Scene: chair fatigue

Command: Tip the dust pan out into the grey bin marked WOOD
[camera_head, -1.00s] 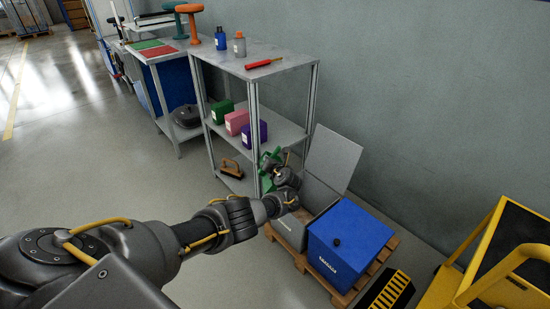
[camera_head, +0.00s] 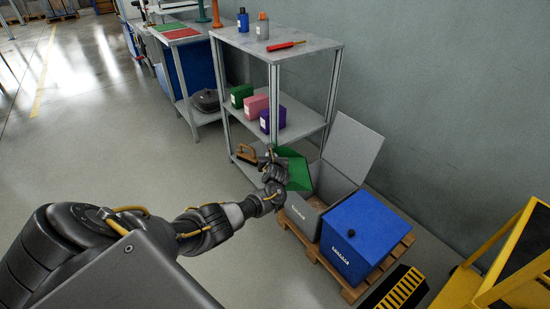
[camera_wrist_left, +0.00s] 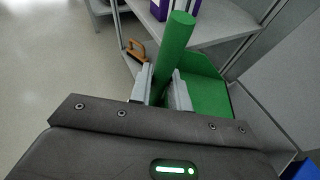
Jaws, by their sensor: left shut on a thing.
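My left gripper (camera_head: 268,172) is shut on the handle of the green dust pan (camera_head: 297,173), at the left edge of the open grey bin (camera_head: 304,215). In the left wrist view the jaws (camera_wrist_left: 161,90) clamp the upright green handle (camera_wrist_left: 176,45), with the pan's flat part (camera_wrist_left: 203,84) beyond. In the head view the pan looks tilted; I cannot tell whether anything lies in it. The bin's grey lid (camera_head: 352,145) stands open at the back. The white marking on its front is too small to read. My right gripper is not in view.
A blue bin (camera_head: 357,232) with its lid shut stands right of the grey one, on a wooden pallet (camera_head: 350,292). A metal shelf (camera_head: 280,46) stands behind, with a wooden-handled brush (camera_head: 247,153) low down. A yellow cart (camera_head: 510,265) is at right. Floor at left is clear.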

